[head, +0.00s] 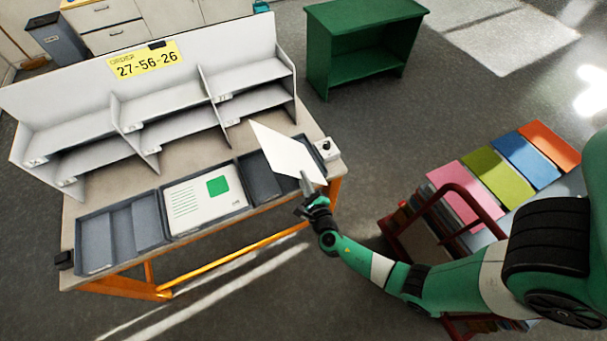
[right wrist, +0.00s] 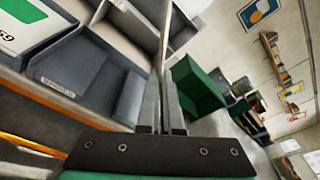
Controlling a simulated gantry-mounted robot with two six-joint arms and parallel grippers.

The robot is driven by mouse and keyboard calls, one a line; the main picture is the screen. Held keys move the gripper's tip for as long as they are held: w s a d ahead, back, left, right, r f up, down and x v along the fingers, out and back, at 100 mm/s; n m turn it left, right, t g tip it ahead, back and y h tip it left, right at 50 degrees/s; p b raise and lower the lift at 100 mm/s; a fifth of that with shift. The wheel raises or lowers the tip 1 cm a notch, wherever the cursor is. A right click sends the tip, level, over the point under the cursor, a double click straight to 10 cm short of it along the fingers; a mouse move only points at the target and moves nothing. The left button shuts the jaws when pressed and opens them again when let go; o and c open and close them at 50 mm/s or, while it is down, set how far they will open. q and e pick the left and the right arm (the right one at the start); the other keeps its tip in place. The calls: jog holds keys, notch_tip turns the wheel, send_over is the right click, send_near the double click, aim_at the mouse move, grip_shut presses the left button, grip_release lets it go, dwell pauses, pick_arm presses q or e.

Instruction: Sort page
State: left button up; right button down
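A white page (head: 287,153) is held tilted above the right end of the table; its visible face is blank. My right gripper (head: 308,188) is shut on its lower edge. In the right wrist view the fingers (right wrist: 160,105) are close together with the page (right wrist: 166,30) edge-on between them. Another page with a green square (head: 205,198) lies in the middle tray. The left grey tray (head: 95,243) looks empty. The right tray (head: 258,182) is partly hidden by the held page. A yellow order sign (head: 146,61) reads 27-56-26. My left gripper is out of view.
A white pigeonhole rack (head: 160,88) with several empty slots stands behind the trays; its labels are unreadable. A small white box (head: 327,149) sits at the table's right end. A cart with coloured sheets (head: 495,175) stands right, a green shelf (head: 362,25) behind.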

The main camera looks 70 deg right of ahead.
jog(key=shift+n, duration=0.5)
